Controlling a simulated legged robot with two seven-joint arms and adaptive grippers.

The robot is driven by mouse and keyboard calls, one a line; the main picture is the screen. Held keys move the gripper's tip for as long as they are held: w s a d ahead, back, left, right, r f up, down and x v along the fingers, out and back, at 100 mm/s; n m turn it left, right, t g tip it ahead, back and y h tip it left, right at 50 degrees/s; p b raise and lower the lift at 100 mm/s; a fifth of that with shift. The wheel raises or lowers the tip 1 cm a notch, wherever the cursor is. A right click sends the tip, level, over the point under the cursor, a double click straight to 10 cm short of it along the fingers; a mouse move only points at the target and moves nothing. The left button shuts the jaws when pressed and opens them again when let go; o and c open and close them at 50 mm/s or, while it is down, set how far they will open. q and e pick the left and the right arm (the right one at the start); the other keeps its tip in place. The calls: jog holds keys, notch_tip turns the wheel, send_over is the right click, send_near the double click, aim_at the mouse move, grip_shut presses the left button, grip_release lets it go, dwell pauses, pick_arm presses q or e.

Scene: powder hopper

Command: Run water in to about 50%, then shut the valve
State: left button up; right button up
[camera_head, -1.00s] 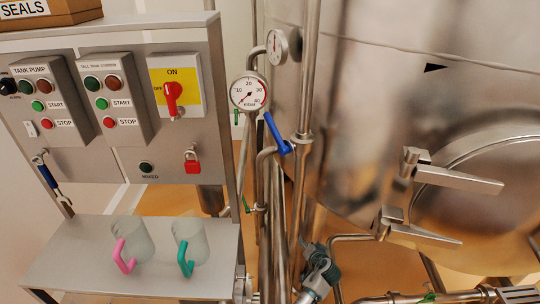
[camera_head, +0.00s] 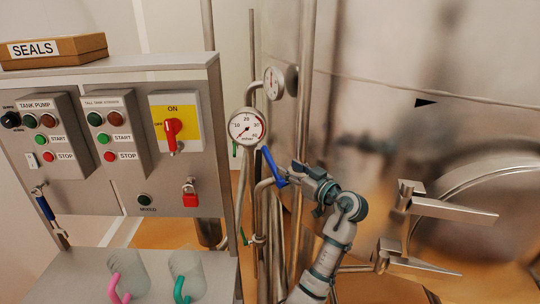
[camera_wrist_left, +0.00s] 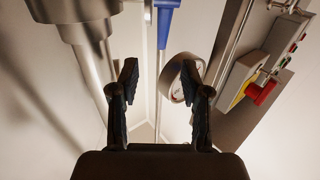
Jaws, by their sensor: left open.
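The blue valve handle (camera_head: 269,162) sits on the thin steel pipe beside the tank, slanting up and left from its pivot. My left gripper (camera_head: 297,172) is at the pivot end of the handle, on its right. In the left wrist view the jaws (camera_wrist_left: 160,78) are open with nothing between them. The blue handle (camera_wrist_left: 165,25) shows ahead of them, near the middle. The round pressure gauge (camera_head: 247,126), marked in mbar, stands just above and left of the handle. The steel tank (camera_head: 390,60) bears a black triangle mark (camera_head: 425,102). My right gripper is not in view.
A control panel (camera_head: 100,190) with a red switch (camera_head: 173,129) and a red padlock (camera_head: 190,193) stands at left. Pink-handled (camera_head: 121,280) and green-handled (camera_head: 185,275) jugs stand on the shelf below. Vertical pipes (camera_head: 305,80) crowd the handle. A hatch clamp (camera_head: 450,210) juts out at right.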

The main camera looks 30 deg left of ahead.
aim_at(270, 157)
pick_arm(q)
jog(key=p+x, duration=0.1)
jog(key=x, duration=0.9)
jog(key=shift+a+f, duration=0.15)
jog(key=shift+a, duration=0.15)
jog(key=shift+d, duration=0.1)
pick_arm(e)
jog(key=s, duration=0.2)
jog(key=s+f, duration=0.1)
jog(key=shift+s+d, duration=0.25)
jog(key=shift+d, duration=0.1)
pick_arm(q)
jog(key=shift+d, duration=0.1)
jog(key=shift+c, duration=1.2)
grip_shut()
